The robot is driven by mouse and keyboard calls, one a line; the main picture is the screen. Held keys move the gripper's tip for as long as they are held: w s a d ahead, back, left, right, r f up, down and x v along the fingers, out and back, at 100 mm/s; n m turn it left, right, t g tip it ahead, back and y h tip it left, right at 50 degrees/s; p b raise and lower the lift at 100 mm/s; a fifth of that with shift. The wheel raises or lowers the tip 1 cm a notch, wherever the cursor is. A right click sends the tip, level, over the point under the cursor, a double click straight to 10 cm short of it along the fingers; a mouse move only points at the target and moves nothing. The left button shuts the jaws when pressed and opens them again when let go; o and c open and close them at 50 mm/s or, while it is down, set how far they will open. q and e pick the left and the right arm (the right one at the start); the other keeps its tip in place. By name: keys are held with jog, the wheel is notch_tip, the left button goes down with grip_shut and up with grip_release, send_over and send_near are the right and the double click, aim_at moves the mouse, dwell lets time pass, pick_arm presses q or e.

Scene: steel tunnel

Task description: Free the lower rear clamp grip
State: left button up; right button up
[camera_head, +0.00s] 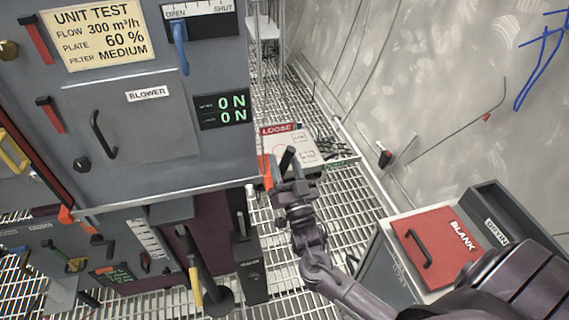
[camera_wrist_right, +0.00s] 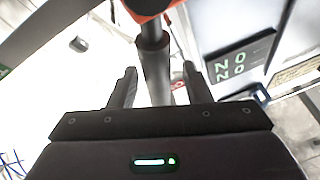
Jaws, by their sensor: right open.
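The grey filter unit (camera_head: 150,110) fills the left of the head view. At its lower right rear edge is an orange clamp part (camera_head: 266,172), with a dark grip (camera_head: 288,158) beside it among my right gripper's fingers. My right gripper (camera_head: 291,183) is open there. In the right wrist view the dark rod-like grip (camera_wrist_right: 154,65) runs up between the two open fingers (camera_wrist_right: 158,82), with an orange-red part (camera_wrist_right: 148,5) at its top. I cannot tell whether a finger touches it. My left gripper is not in view.
A tray marked LOOSE (camera_head: 305,150) lies behind the gripper. A bin with a red BLANK lid (camera_head: 440,245) stands at the right, near my right arm. Red-handled clamps (camera_head: 50,114) are on the unit's front. A blue lever (camera_head: 180,45) sits at OPEN. Grating floor (camera_head: 340,215) lies between.

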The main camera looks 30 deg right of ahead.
aim_at(286, 169)
jog(key=b+v, duration=0.1)
jog(key=v, duration=0.6)
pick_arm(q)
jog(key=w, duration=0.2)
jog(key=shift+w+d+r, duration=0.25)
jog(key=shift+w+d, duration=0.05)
pick_arm(e)
jog(key=shift+s+f, duration=0.15)
jog(key=shift+s, duration=0.25)
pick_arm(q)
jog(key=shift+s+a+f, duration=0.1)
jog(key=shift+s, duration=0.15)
